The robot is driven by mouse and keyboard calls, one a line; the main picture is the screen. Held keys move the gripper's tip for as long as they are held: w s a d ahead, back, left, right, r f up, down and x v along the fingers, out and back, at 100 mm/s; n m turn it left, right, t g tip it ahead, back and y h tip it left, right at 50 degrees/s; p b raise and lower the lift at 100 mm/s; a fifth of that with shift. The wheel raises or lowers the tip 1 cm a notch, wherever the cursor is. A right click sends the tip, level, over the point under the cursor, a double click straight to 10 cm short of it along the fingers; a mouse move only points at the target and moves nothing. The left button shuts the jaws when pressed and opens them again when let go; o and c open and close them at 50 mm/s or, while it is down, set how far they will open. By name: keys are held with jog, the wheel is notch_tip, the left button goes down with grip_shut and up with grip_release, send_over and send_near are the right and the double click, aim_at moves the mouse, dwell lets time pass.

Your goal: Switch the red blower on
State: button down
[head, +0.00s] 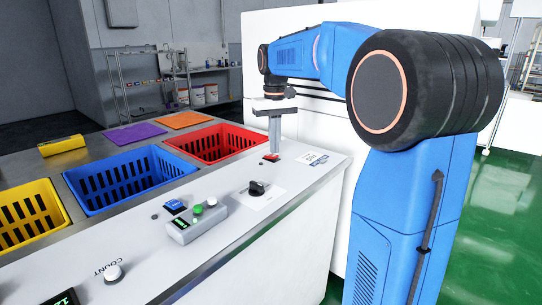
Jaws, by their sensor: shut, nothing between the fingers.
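A small red switch (271,157) sits on the light counter top, in front of the red crate (236,146). My gripper (274,152) points straight down over this switch with its fingers closed together and empty. The fingertips are at or just above the switch; I cannot tell whether they touch it. The fingers partly hide the switch, so its on or off position cannot be read. A white label (311,159) with dark print lies to the right of the switch. No blower body can be made out.
A black rotary knob (257,188), a grey box with green and white buttons (197,223) and a blue switch (175,206) stand on the counter. A white COUNT button (113,272) is at front left. Blue (112,205) and yellow (22,236) crates lie left.

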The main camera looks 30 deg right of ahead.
aim_at(275, 156)
jog(key=shift+f, duration=0.65)
dwell(0.4)
notch_tip(275, 156, up, 7)
dwell(1.0)
jog(key=shift+s, duration=0.1)
dwell(0.4)
